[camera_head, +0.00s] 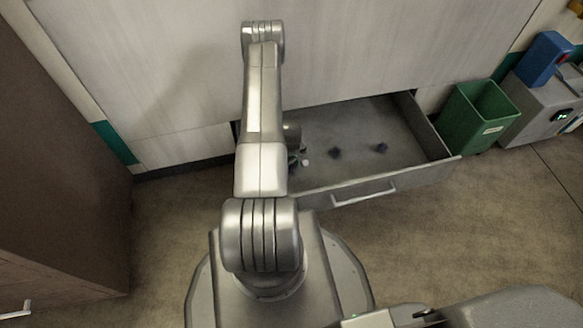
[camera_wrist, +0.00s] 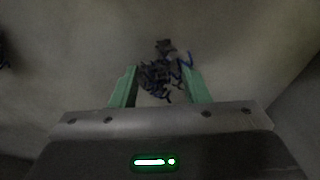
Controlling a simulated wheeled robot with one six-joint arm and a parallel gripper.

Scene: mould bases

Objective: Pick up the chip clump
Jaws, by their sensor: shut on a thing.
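In the wrist view, a chip clump (camera_wrist: 160,78) of dark, curly blue-grey strands sits between the two green fingers of my gripper (camera_wrist: 160,88). The gripper is shut on it, with strands sticking out past the fingertips. In the head view, my arm reaches over the left part of an open grey drawer (camera_head: 425,135), and the arm hides most of the gripper and the held clump. Two other dark clumps lie on the drawer floor, one near the middle (camera_head: 335,153) and one farther right (camera_head: 380,147).
The drawer's front wall with its handle (camera_head: 364,194) and its side walls bound the space around my gripper. A green bin (camera_head: 474,115) stands right of the drawer, beside a grey box-like machine (camera_head: 540,108) with a blue part (camera_head: 545,58). A brown cabinet (camera_head: 60,150) stands at left.

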